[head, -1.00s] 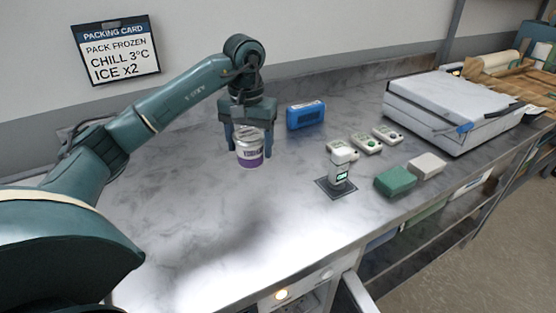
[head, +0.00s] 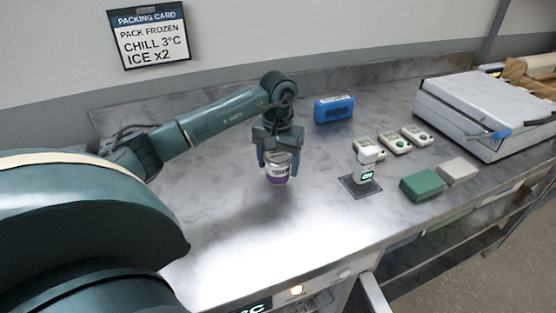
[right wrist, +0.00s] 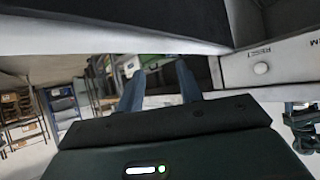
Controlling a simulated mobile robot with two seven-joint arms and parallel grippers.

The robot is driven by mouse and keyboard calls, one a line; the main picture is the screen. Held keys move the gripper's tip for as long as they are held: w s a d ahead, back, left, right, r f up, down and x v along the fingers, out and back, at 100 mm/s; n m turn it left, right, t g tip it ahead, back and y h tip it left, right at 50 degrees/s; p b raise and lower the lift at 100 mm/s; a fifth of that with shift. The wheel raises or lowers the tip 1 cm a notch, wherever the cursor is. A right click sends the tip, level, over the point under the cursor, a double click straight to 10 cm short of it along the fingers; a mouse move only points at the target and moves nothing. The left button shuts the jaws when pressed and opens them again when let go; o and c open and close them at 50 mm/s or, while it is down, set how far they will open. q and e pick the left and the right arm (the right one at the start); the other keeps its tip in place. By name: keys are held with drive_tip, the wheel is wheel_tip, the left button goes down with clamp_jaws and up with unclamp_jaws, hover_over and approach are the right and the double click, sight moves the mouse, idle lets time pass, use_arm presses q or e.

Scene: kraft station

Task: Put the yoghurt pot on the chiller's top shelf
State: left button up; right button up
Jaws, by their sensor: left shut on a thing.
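The yoghurt pot (head: 279,172), white with a purple band, is upright in my left gripper (head: 278,162). The gripper is shut on it from above, and the pot is held over the grey marble-look counter. The chiller appears to be the white unit under the counter's front edge; its control panel (head: 322,297) with a lit lamp shows at the bottom of the head view, beside a door edge (head: 372,293) that stands out. Its shelves are hidden there. In the right wrist view, my right gripper (right wrist: 160,78) has its two fingers apart with nothing between them, near a white panel with a knob (right wrist: 262,68).
On the counter are a blue box (head: 333,108), several small white devices (head: 394,143), a small display stand (head: 366,167), a green block (head: 423,185), a grey block (head: 458,170) and a large white case (head: 485,110). The counter left of the pot is clear.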

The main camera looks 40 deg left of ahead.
use_arm(q)
drive_tip(key=shift+f, duration=0.2)
drive_tip(key=o, duration=1.1)
drive_tip(key=shift+r, duration=0.1)
